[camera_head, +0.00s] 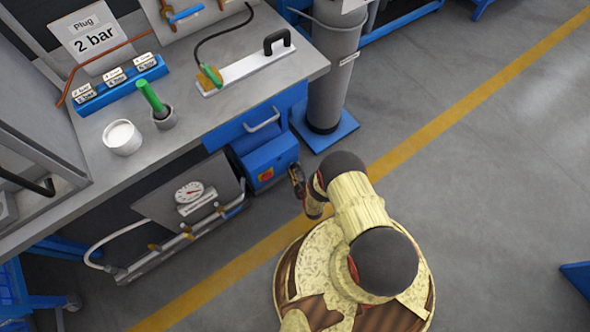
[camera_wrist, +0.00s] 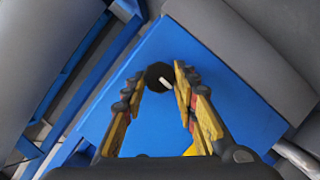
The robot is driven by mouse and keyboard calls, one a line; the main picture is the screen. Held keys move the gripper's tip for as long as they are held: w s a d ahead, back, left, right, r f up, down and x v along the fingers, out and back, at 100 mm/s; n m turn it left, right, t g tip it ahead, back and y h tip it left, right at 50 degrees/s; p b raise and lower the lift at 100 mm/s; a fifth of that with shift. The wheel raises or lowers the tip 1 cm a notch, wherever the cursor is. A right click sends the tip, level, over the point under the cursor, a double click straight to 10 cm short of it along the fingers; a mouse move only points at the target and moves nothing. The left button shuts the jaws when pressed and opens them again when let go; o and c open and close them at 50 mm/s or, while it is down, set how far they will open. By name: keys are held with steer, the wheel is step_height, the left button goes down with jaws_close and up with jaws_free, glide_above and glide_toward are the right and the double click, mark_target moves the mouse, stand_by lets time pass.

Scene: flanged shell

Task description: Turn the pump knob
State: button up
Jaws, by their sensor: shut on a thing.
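The pump is a blue box (camera_head: 268,157) under the bench's right end, with a yellow and red label on its front. In the wrist view its blue face (camera_wrist: 225,95) fills the middle. The pump knob (camera_wrist: 159,77) is round and black with a white pointer mark, which slants down to the right. My gripper (camera_wrist: 158,82) has its yellow fingers on either side of the knob and is shut on it. In the head view my gripper (camera_head: 296,178) is at the right side of the pump, and the knob is hidden there.
A pressure gauge (camera_head: 189,192) on a panel with brass valves stands left of the pump. A grey cylinder (camera_head: 332,75) on a blue base stands behind. The bench (camera_head: 225,113) holds a white cup (camera_head: 122,137) and a green-handled brush in a pot. Open floor lies right.

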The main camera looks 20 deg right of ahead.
steer(key=shift+n+h, duration=0.3)
steer(key=shift+n, duration=0.1)
steer(key=o, duration=1.1)
steer(key=shift+o, duration=0.2)
steer(key=v, duration=0.7)
steer(key=shift+s, duration=0.25)
